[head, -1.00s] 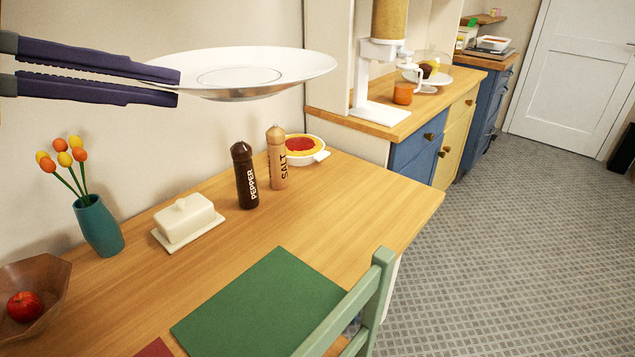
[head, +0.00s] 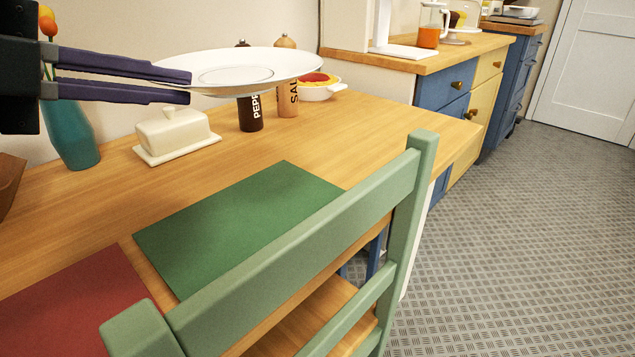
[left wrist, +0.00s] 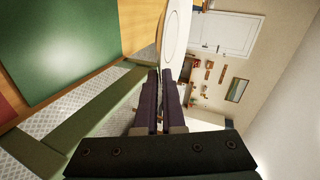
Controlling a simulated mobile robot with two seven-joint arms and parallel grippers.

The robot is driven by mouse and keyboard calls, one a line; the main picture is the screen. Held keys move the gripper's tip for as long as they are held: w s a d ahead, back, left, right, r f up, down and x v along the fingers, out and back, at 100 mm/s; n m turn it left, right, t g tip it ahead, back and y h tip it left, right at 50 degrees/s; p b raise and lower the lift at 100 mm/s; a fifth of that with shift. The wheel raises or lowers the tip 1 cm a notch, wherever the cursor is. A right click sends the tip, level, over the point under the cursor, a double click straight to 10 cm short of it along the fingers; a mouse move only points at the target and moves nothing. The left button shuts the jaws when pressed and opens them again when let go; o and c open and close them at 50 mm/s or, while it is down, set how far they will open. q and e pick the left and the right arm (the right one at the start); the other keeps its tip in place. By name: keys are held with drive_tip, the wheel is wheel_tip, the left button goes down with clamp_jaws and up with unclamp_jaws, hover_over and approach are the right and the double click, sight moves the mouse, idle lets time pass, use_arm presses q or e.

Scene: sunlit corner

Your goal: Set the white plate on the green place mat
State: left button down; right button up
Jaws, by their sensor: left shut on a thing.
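The white plate (head: 240,72) is held in the air above the back of the table, roughly level. My left gripper (head: 188,86) is shut on the plate's left rim. In the left wrist view the plate (left wrist: 174,32) shows edge-on beyond the fingertips of my left gripper (left wrist: 163,78). The green place mat (head: 235,222) lies flat and bare on the table, nearer than the plate. It also shows in the left wrist view (left wrist: 60,45). My right gripper is not in view.
A green chair (head: 300,250) stands at the table's near edge, its backrest overlapping the mat. Behind the mat are a butter dish (head: 175,133), pepper mill (head: 250,114), salt mill (head: 287,102) and pie dish (head: 318,90). A teal vase (head: 72,135) and red mat (head: 75,310) are left.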

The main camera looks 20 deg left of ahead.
sight(208, 268)
use_arm(q)
wheel_tip(208, 268, down, 19)
drive_tip(key=b, duration=0.7)
drive_tip(key=c, duration=1.5)
unclamp_jaws()
drive_tip(key=shift+f, duration=0.15)
drive_tip(key=shift+o, duration=1)
